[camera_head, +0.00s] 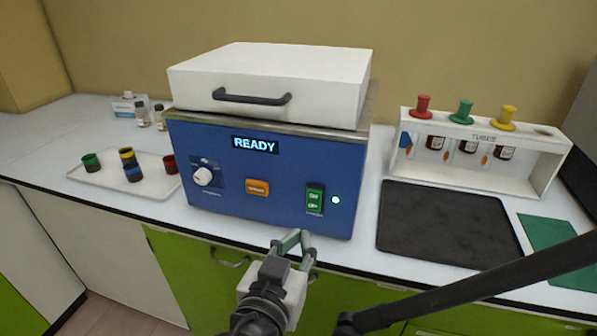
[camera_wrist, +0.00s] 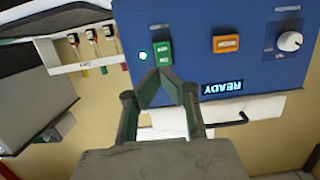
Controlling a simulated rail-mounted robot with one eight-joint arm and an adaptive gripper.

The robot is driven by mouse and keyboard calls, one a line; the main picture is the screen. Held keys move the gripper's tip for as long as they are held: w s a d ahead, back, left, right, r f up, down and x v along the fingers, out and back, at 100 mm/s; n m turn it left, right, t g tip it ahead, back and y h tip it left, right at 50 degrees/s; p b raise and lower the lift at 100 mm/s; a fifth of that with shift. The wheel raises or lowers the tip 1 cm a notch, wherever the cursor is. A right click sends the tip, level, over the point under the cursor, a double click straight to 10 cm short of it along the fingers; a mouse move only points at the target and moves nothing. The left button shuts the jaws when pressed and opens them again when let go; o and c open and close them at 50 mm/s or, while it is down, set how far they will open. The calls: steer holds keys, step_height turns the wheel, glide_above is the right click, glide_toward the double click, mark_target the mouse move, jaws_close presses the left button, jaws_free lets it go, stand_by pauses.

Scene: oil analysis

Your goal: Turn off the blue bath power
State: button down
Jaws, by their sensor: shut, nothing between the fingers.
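The blue bath (camera_head: 270,180) stands on the bench with its white lid (camera_head: 270,82) down. Its display (camera_head: 255,145) reads READY. A green power switch (camera_head: 314,199) is at the lower right of the front panel, with a lit indicator (camera_head: 336,199) beside it. My gripper (camera_head: 304,236) is shut and empty, in front of and a little below the switch in the head view. In the wrist view, which shows the panel upside down, the fingertips (camera_wrist: 160,74) lie near the power switch (camera_wrist: 162,51). I cannot tell whether they touch it.
An orange button (camera_head: 257,188) and a white knob (camera_head: 203,177) are on the same panel. A dark mat (camera_head: 447,222) and a white tube rack (camera_head: 545,180) are to the right. A tray (camera_head: 150,184) with several coloured caps is to the left.

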mark_target(315, 207)
steer(key=shift+b+x, duration=0.85)
steer(key=shift+x, duration=3.95)
steer(key=shift+f, duration=0.1)
